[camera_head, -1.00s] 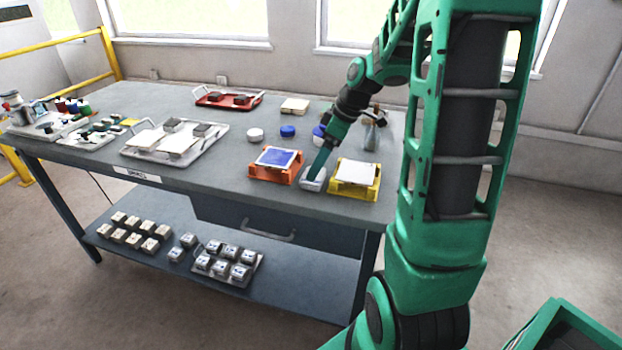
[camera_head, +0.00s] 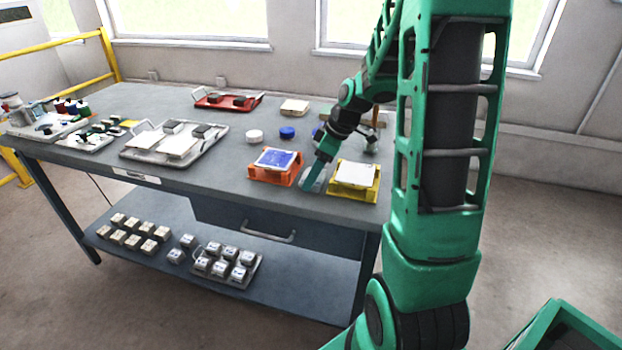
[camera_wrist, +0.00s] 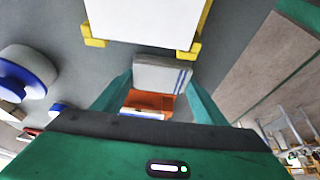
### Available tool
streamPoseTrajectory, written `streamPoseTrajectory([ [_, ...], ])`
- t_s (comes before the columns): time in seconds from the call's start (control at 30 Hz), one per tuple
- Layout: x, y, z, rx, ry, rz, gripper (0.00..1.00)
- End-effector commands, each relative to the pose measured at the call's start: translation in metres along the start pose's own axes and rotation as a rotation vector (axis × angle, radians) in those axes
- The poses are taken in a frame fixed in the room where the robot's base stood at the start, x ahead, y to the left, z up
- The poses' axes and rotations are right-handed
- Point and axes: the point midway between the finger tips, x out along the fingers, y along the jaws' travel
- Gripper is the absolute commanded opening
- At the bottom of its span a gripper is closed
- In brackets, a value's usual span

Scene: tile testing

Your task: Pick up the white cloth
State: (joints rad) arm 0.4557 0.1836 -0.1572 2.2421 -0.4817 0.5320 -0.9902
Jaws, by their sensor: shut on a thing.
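The white cloth (camera_wrist: 162,75) is a folded pad with blue stripes near one edge. In the wrist view it sits between the two green fingers of my gripper (camera_wrist: 160,92), which are shut on it. In the head view my gripper (camera_head: 311,181) and the partly hidden cloth (camera_head: 319,180) are between the orange stand and the yellow stand, near the table's front edge. The cloth looks tilted there; I cannot tell how far it is above the table.
The orange stand (camera_head: 263,174) with a blue-faced tile is close on the left. The yellow stand (camera_head: 366,194) with a white tile is close on the right. Round tubs, including a blue one (camera_head: 287,132), are behind. The table (camera_head: 230,180) is clear left of the orange stand.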

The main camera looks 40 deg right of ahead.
Motion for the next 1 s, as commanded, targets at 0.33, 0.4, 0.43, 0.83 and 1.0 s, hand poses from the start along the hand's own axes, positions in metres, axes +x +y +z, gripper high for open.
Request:
streamPoseTrajectory([
  [0.33, -0.014, 0.001, -0.006, -0.001, 0.002, 0.003, 0.41],
  [0.4, -0.022, 0.000, -0.009, -0.001, 0.001, 0.003, 0.41],
  [0.43, -0.028, 0.001, -0.012, -0.003, 0.003, 0.004, 0.41],
  [0.83, -0.060, -0.056, -0.080, -0.006, 0.002, 0.001, 0.41],
  [1.0, -0.067, -0.075, -0.101, -0.005, 0.001, 0.000, 0.41],
])
